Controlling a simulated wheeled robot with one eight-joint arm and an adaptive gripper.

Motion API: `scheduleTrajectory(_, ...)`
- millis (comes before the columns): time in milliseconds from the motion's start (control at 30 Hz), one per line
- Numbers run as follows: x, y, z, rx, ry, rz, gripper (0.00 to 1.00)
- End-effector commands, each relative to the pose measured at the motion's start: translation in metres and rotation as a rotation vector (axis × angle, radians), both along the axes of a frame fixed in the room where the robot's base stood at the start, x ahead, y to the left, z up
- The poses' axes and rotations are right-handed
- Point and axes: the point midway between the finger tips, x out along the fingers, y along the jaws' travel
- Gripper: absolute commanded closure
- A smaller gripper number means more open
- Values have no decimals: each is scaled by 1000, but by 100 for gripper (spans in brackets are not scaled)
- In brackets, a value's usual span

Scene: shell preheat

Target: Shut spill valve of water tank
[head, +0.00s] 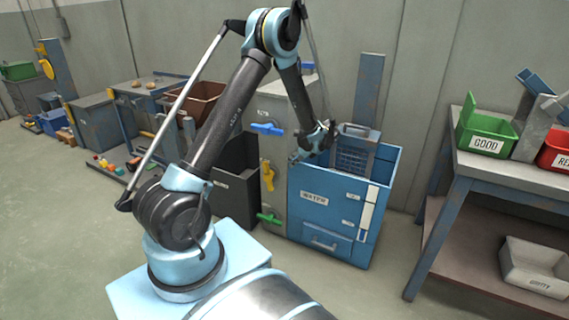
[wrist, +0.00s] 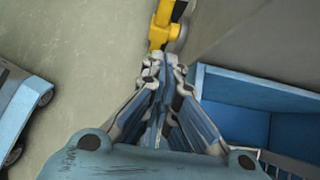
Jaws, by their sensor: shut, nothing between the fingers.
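The blue water tank (head: 306,222), labelled WATER, stands against the wall, and its open top shows in the wrist view (wrist: 235,82). On the grey panel left of it are a blue lever handle (head: 267,128), a yellow handle (head: 267,174) and a green handle (head: 270,218). I cannot read which one is the spill valve. My gripper (head: 293,159) hangs by the tank's upper left edge, right of the yellow handle. In the wrist view my gripper (wrist: 153,62) is shut and empty, its tips close to the yellow handle (wrist: 162,30); contact cannot be told.
A wire-mesh basket (head: 352,155) sits at the tank's top. A workbench (head: 500,178) with a green GOOD bin (head: 485,135) and a red bin (head: 556,150) stands at right. A dark box (head: 235,190) is left of the panel. The floor in front is clear.

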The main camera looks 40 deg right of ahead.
Motion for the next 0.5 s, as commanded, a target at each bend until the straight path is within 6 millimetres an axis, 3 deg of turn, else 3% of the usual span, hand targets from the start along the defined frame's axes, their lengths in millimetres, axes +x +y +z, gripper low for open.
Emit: scheduleTrajectory(500, 59, 19, -65, -1, 1, 6, 100)
